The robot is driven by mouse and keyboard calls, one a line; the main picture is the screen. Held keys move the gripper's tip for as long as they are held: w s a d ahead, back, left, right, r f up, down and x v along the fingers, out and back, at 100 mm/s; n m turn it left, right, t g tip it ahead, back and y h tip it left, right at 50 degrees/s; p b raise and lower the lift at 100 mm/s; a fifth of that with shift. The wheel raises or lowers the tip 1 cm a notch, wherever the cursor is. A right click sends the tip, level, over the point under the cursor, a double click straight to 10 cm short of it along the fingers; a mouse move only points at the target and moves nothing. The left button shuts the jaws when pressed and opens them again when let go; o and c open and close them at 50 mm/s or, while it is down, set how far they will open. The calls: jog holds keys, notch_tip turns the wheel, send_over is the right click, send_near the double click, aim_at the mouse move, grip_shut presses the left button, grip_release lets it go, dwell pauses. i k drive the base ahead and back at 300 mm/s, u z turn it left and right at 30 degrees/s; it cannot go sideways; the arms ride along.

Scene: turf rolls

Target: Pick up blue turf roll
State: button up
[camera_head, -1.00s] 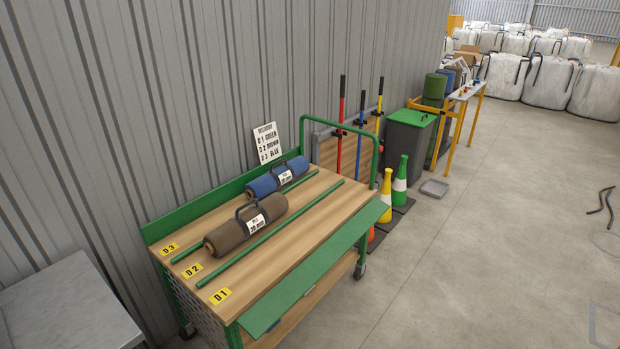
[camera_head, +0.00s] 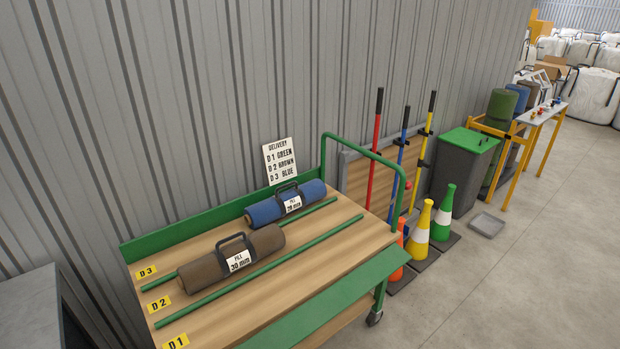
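A blue turf roll (camera_head: 268,207) lies on its side in the far lane of a wooden-topped green cart (camera_head: 330,237), the lane marked D3. It has a dark carry handle and a white label that reads "PILE" and a millimetre figure. A brown turf roll (camera_head: 208,272) with a similar handle and label lies in the middle lane, D2, nearer to me. Green rails separate the lanes, and the front lane, D1, is empty. My gripper is not in view.
A delivery sign (camera_head: 280,162) stands behind the cart. A green push handle (camera_head: 358,146) rises at its right end. Cones (camera_head: 420,230), a grey bin (camera_head: 462,172) and long-handled tools stand further right. A grey block (camera_head: 30,310) is at lower left.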

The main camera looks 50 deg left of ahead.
aim_at(258, 214)
jog(key=i, duration=2.2)
jog(key=u, duration=2.15)
